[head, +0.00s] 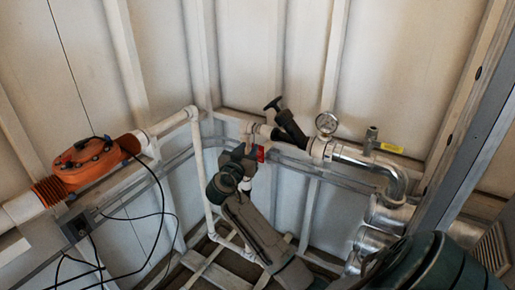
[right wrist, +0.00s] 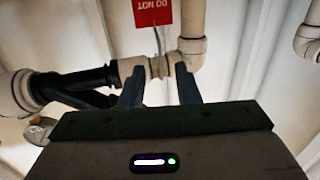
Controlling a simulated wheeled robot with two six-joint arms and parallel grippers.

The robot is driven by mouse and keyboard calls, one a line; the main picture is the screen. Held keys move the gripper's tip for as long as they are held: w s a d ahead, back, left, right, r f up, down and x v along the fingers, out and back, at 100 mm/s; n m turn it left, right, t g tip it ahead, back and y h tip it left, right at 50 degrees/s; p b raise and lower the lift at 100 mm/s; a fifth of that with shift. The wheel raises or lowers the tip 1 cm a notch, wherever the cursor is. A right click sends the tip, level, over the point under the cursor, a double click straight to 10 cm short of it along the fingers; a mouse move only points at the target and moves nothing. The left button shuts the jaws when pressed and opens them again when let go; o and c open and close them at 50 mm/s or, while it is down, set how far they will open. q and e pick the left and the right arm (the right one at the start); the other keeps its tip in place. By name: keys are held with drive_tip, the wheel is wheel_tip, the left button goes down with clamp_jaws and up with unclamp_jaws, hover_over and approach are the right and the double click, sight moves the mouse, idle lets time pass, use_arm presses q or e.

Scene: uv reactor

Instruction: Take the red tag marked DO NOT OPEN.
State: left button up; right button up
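The red tag (head: 261,154) hangs at the pipework in the middle of the head view, mostly hidden behind my right gripper (head: 243,153). In the right wrist view the tag (right wrist: 152,12) is at the top edge, partly cut off, with white "DO NOT" lettering upside down. A thin tie joins it to a pale pipe (right wrist: 191,52). My right gripper's two dark fingers (right wrist: 159,88) are apart with nothing held between them. The tag lies beyond the fingertips, and the pipe shows past them. My left gripper is in neither view.
A black valve (head: 290,125) and a pressure gauge (head: 326,123) sit close to the right gripper. An orange unit (head: 88,158) with loose black cables is at left. A steel elbow pipe (head: 390,176) and a metal post (head: 478,150) are at right.

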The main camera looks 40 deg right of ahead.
drive_tip(key=p+x, duration=0.1)
drive_tip(key=x, duration=0.2)
drive_tip(key=shift+w+d, duration=0.2)
drive_tip(key=shift+d, duration=0.15)
clamp_jaws()
drive_tip(key=shift+r, duration=0.1)
